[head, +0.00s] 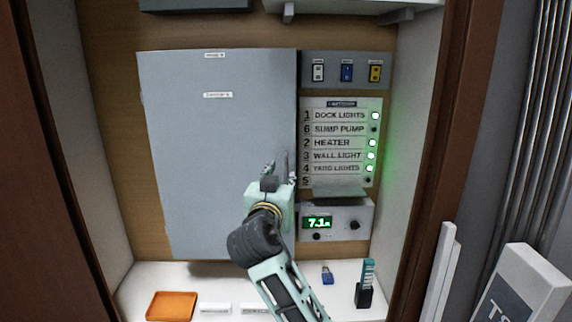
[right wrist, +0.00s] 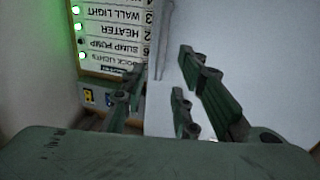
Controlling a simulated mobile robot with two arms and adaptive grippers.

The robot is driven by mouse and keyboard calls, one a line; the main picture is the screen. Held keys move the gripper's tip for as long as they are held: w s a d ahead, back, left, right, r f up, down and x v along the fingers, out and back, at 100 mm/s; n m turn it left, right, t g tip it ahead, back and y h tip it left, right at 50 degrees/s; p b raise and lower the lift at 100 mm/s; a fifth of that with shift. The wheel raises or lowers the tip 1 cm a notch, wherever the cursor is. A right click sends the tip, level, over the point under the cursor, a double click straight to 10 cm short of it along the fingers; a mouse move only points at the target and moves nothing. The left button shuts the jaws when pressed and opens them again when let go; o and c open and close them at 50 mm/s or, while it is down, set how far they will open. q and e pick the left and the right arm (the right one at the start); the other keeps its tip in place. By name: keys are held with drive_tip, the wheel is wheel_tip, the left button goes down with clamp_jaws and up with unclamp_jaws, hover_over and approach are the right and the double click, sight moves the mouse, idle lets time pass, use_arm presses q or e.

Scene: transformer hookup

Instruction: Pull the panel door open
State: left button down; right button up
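The grey panel door (head: 220,140) is a large flat sheet that looks closed on the back wall of the cabinet. A thin upright handle (head: 285,163) stands near its right edge, low down. It also shows in the right wrist view (right wrist: 165,38) as a pale bar. My right gripper (head: 279,175) is at the handle in the head view. In the right wrist view its fingers (right wrist: 162,75) are spread, with the bar between and just beyond them. Whether a finger touches the bar cannot be told. My left gripper is not in view.
Right of the door are a switch strip (head: 347,71), a labelled list with green lights (head: 338,130) and a meter box (head: 354,207). The white shelf (head: 140,280) holds an orange tray (head: 171,306), a blue padlock (head: 327,277) and a dark holder (head: 364,296).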

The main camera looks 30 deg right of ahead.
sight(286, 168)
drive_tip(key=p+x, duration=0.2)
drive_tip(key=x, duration=0.5)
drive_tip(key=shift+p, duration=0.35)
drive_tip(key=shift+w+d, duration=0.2)
drive_tip(key=shift+w, duration=0.15)
drive_tip(key=shift+c, duration=0.4)
clamp_jaws()
